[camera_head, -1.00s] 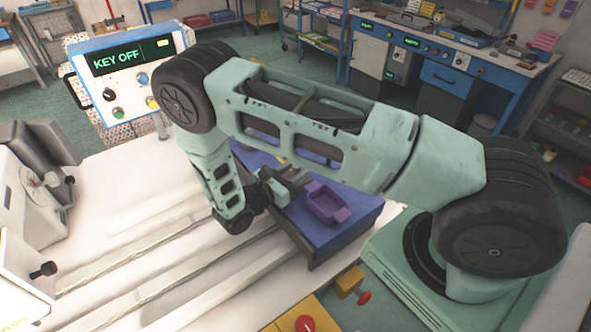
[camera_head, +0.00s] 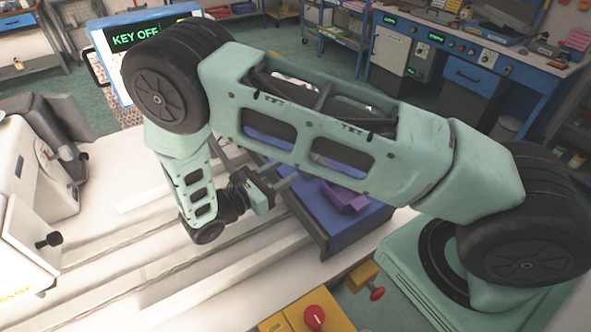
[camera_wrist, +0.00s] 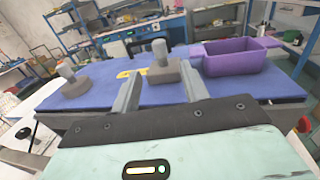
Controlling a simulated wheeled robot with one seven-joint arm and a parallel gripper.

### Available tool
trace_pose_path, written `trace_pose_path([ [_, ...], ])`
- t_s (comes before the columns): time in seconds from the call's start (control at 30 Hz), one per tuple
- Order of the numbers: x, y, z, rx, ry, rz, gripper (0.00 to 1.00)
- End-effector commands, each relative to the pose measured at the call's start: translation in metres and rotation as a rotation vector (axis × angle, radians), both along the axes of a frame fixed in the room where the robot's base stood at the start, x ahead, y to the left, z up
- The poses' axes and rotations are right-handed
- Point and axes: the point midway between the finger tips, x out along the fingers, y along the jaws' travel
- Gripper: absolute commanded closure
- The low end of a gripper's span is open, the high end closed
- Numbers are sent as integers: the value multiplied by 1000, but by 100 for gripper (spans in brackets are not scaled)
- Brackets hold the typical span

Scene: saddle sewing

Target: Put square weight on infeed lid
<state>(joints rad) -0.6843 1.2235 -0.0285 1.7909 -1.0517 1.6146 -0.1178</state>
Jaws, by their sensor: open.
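In the wrist view, the square weight (camera_wrist: 163,73), a grey-brown block with a pale upright knob, stands on a blue surface (camera_wrist: 110,99). My gripper (camera_wrist: 165,77) is open and empty, its two grey fingers pointing toward the square weight, which appears between the tips. The fingers look short of it, but the exact gap is unclear. In the head view, my gripper (camera_head: 285,176) is at the left side of the blue-topped unit (camera_head: 340,228); my arm hides the square weight there. I cannot tell which surface is the infeed lid.
A round weight (camera_wrist: 74,82) with a knob stands at the blue surface's left. A purple bin (camera_wrist: 232,58) stands to the right of the square weight; it also shows partly behind my arm (camera_head: 345,197). Pale rails (camera_head: 170,262) run along the white table. A control panel (camera_head: 140,38) reads KEY OFF.

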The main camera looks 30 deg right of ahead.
Motion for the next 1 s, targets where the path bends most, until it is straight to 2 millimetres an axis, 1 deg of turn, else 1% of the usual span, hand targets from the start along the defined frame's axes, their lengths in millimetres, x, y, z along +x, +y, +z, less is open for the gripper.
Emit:
trace_pose_path([
  [0.03,-1,6,-2,1,-1,1,55],
  [0.17,-3,13,2,13,-1,-7,55],
  [0.27,-11,15,11,79,-5,-51,55],
  [0.37,-28,17,26,216,-19,-137,55],
  [0.57,-83,36,65,584,-77,-353,55],
  [0.6,-94,41,72,658,-94,-393,55],
  [0.8,-147,69,112,1003,-210,-574,55],
  [0.9,-171,83,130,1165,-285,-652,55],
  [1.0,-191,94,147,1312,-371,-719,55],
])
